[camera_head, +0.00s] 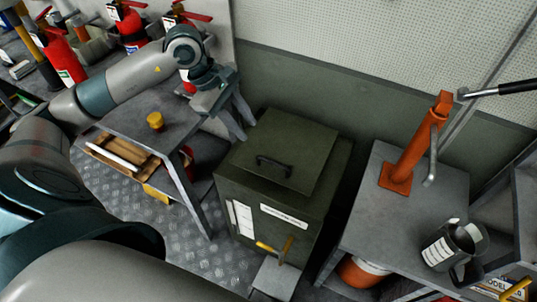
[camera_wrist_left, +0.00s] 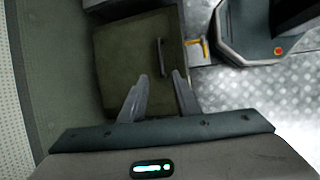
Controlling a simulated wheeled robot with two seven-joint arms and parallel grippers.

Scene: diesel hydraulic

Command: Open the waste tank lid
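The waste tank (camera_head: 262,205) is a dark olive-green box on the floor in the middle of the head view. Its lid (camera_head: 300,150) lies flat and shut on top and carries a black bar handle (camera_head: 273,167). In the left wrist view the lid (camera_wrist_left: 125,55) and handle (camera_wrist_left: 161,57) show ahead of the fingers. My left gripper (camera_head: 240,119) is above the back left corner of the tank, apart from the handle. In the left wrist view my left gripper (camera_wrist_left: 160,80) has its fingers spread with nothing between them. My right gripper is not seen.
A grey table (camera_head: 125,122) with a yellow cap (camera_head: 155,121) stands left of the tank. A grey bench (camera_head: 365,215) with an orange hand pump (camera_head: 408,160) and a metal jug (camera_head: 455,245) stands right. A yellow-handled valve (camera_head: 277,249) is at the tank's front. A wall (camera_head: 350,95) is close behind.

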